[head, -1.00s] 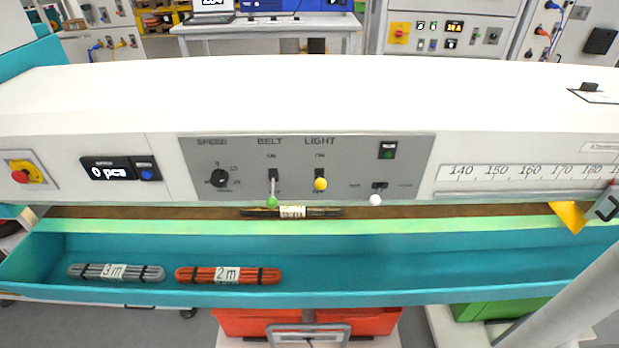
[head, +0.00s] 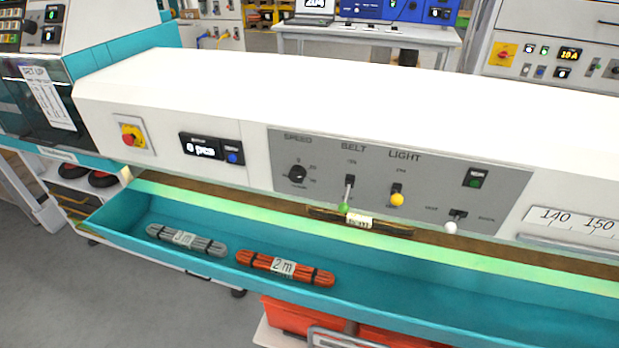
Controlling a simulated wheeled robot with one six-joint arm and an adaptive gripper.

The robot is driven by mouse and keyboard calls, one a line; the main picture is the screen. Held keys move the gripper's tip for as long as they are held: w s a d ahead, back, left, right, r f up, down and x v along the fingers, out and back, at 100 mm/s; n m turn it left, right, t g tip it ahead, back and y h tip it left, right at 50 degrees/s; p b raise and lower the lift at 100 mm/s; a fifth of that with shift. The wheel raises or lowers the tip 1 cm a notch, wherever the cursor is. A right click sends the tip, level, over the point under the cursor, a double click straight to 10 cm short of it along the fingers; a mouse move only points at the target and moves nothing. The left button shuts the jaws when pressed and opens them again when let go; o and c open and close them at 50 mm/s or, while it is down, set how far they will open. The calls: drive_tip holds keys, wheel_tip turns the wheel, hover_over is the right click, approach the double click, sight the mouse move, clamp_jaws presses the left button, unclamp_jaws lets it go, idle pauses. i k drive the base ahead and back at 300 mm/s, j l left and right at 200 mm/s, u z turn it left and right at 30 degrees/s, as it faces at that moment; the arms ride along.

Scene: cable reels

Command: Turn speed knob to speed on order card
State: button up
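The black speed knob (head: 298,172) sits under the word SPEED on the grey control panel (head: 386,208), with small marks around it. Its pointer setting is too small to read. To its right are the BELT lever with a green tip (head: 343,208) and the LIGHT lever with a yellow tip (head: 397,200). A white paper headed SET UP (head: 48,98) hangs on the machine at the far left; its smaller lines are not legible, and I cannot tell whether it is the order card. My gripper is not in view.
A grey cable bundle (head: 170,236) and an orange 2 m bundle (head: 262,262) lie in the teal trough (head: 420,305). A dark bundle with a white label (head: 359,221) lies on the belt below the panel. A red emergency button (head: 130,136) and 0 pcs display (head: 201,148) are left of the panel.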

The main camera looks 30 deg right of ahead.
sight(297, 173)
drive_tip(key=z, duration=1.05)
drive_tip(key=i+l+z, duration=0.1)
drive_tip(key=l+z, duration=0.2)
drive_tip(key=i+l+z, duration=0.15)
drive_tip(key=l+z, duration=0.15)
drive_tip(key=i+l+z, duration=0.3)
drive_tip(key=j+u, duration=0.2)
drive_tip(key=u, duration=0.2)
drive_tip(key=k+j+u, duration=0.1)
drive_tip(key=j+u, duration=0.35)
drive_tip(key=u, duration=0.3)
drive_tip(key=j+u, duration=0.35)
drive_tip(key=k+l, duration=0.05)
drive_tip(key=l, duration=0.05)
